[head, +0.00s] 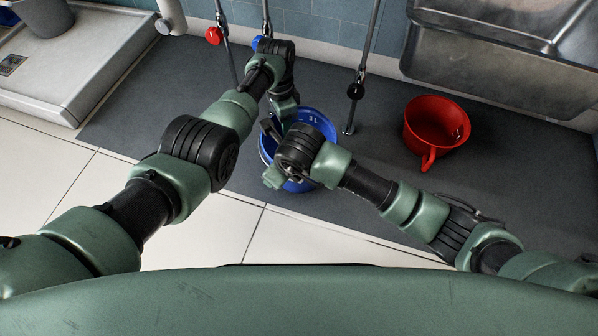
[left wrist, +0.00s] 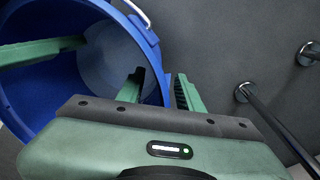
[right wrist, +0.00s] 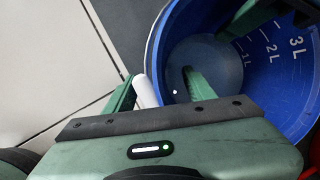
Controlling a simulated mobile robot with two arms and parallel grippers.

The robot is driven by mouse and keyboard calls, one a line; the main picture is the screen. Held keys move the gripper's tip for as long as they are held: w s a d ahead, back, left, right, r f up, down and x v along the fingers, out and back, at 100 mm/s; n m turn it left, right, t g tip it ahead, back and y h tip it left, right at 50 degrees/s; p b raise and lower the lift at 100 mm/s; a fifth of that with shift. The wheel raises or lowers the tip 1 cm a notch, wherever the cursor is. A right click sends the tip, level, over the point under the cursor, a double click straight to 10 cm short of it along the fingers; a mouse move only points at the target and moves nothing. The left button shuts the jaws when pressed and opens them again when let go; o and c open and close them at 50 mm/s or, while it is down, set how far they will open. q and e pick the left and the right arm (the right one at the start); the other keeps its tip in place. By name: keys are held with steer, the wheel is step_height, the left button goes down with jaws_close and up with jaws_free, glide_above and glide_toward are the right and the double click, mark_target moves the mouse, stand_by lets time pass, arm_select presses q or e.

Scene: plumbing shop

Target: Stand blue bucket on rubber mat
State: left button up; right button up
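The blue bucket (head: 317,122) stands upright on the dark grey rubber mat (head: 240,180), near the mat's edge by the white tiles. Litre marks show inside it in the right wrist view (right wrist: 272,60). My left gripper (left wrist: 160,85) has one finger inside the bucket and one outside, with gaps to the wall. My right gripper (right wrist: 158,85) straddles the opposite wall the same way, with the white handle grip (right wrist: 146,92) between its fingers. Both look open. In the head view, my arms hide part of the bucket.
A red pot (head: 437,122) stands on the dark surface to the right. Metal rods (head: 364,60) with coloured knobs rise behind the bucket. A steel sink (head: 500,65) is at back right, and a white tray (head: 80,65) is at back left. White tiles (head: 200,238) lie in front.

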arm_select(q)
steer(key=shift+r, duration=0.1)
arm_select(e)
steer(key=shift+s, duration=0.1)
arm_select(q)
steer(key=shift+w+r, duration=0.1)
steer(key=shift+r, duration=0.1)
steer(key=r, duration=0.7)
steer(key=w+r, duration=0.1)
steer(key=r, duration=0.2)
steer(key=shift+a+r, duration=0.2)
steer(key=shift+a, duration=0.05)
arm_select(e)
steer(key=shift+s+a, duration=0.1)
steer(key=shift+a, duration=0.05)
arm_select(q)
steer(key=shift+r, duration=0.45)
arm_select(e)
steer(key=shift+r, duration=0.15)
steer(key=v, duration=1.1)
steer(key=shift+r, duration=0.3)
steer(key=shift+s, duration=0.25)
